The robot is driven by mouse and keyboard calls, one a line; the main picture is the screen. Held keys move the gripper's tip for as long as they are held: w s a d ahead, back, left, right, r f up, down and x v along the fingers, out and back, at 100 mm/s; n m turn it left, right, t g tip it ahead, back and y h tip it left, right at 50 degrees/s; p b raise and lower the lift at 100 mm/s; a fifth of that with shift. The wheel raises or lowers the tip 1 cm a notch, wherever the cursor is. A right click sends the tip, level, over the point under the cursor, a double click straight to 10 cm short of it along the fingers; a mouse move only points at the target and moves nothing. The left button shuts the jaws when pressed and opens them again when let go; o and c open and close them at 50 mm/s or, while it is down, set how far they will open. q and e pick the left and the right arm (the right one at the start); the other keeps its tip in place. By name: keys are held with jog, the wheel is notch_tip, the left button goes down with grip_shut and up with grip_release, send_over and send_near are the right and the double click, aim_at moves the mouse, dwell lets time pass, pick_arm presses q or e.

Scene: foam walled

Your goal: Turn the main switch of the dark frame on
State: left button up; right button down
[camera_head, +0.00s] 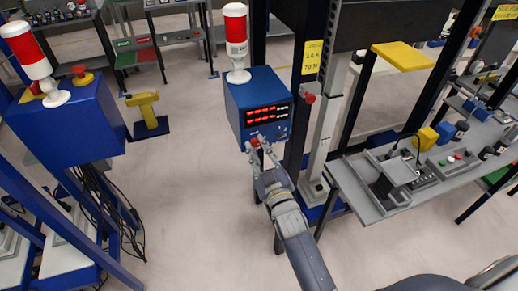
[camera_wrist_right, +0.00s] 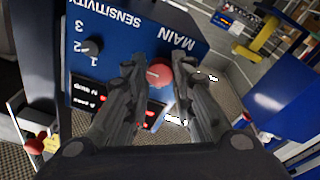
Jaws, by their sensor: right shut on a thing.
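The dark frame (camera_head: 293,110) stands in the middle of the head view. A blue control box (camera_head: 260,87) is fixed to it, with red lit digits on its front. In the right wrist view the box's panel (camera_wrist_right: 120,45) reads MAIN and SENSITIVITY. The main switch (camera_wrist_right: 159,73) is a round red knob with a pale mark beside the word MAIN. My right gripper (camera_head: 258,143) reaches the box's lower front. In the wrist view its fingers (camera_wrist_right: 156,82) are on both sides of the red knob, shut on it. My left gripper is not in view.
A red-and-white beacon (camera_head: 236,40) stands on the box. A grey workbench (camera_head: 362,197) with parts is on the right. Another blue box (camera_head: 70,128) with a beacon and a red button is on the left. The floor between is mostly clear.

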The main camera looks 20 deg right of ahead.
jog(key=shift+f, duration=0.1)
jog(key=c, duration=1.3)
grip_release()
jog(key=shift+c, duration=0.2)
jog(key=s+f, duration=0.1)
jog(key=s, duration=1.1)
jog(key=shift+d+f, duration=0.2)
